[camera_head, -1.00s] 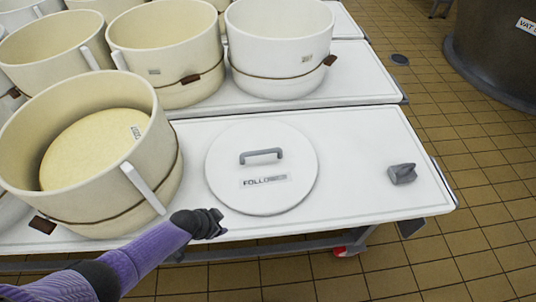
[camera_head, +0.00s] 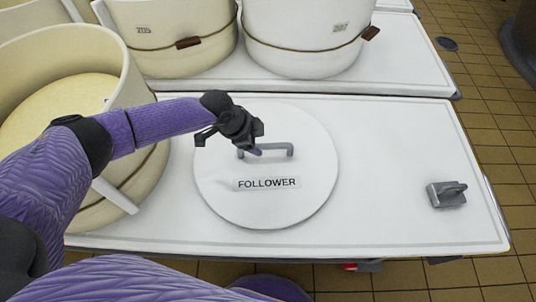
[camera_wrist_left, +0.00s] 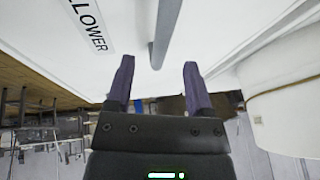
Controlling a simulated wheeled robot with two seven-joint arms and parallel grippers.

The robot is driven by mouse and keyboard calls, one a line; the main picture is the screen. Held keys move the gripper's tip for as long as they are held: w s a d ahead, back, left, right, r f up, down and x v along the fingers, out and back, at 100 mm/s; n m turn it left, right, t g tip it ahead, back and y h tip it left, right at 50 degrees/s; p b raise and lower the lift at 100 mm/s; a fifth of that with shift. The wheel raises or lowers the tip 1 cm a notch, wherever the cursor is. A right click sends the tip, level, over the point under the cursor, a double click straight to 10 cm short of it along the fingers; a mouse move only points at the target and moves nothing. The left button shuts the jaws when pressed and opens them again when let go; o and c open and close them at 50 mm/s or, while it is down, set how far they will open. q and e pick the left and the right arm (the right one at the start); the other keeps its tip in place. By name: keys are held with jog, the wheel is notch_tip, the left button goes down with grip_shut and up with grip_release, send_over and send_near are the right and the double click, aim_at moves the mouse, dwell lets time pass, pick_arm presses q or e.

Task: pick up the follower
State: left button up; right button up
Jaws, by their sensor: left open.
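The follower (camera_head: 310,200) is a round white disc lying flat on the white table, with a "FOLLOWER" label and a grey bar handle (camera_head: 278,150) on top. In the left wrist view the handle (camera_wrist_left: 165,32) runs down from the top edge, and part of the label (camera_wrist_left: 88,22) shows beside it. My left gripper (camera_head: 250,150) is over the left end of the handle and hides part of it. In the wrist view the left fingers (camera_wrist_left: 157,78) are apart, with the handle's end between and just beyond their tips. My right gripper is not in view.
Two more vats stand on the table behind. A grey clamp-like piece (camera_head: 446,194) lies at the right. The table is bare between it and the follower.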

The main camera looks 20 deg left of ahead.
aim_at(262, 146)
pick_arm(q)
jog(key=b+x, duration=0.4)
jog(key=x, duration=0.2)
jog(key=shift+w+r, duration=0.1)
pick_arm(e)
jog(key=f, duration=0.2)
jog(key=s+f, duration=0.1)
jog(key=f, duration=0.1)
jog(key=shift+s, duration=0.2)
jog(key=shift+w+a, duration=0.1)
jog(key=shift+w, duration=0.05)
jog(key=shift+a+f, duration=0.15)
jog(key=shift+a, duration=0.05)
pick_arm(q)
jog(key=shift+f, duration=0.25)
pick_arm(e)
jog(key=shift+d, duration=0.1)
pick_arm(q)
grip_shut()
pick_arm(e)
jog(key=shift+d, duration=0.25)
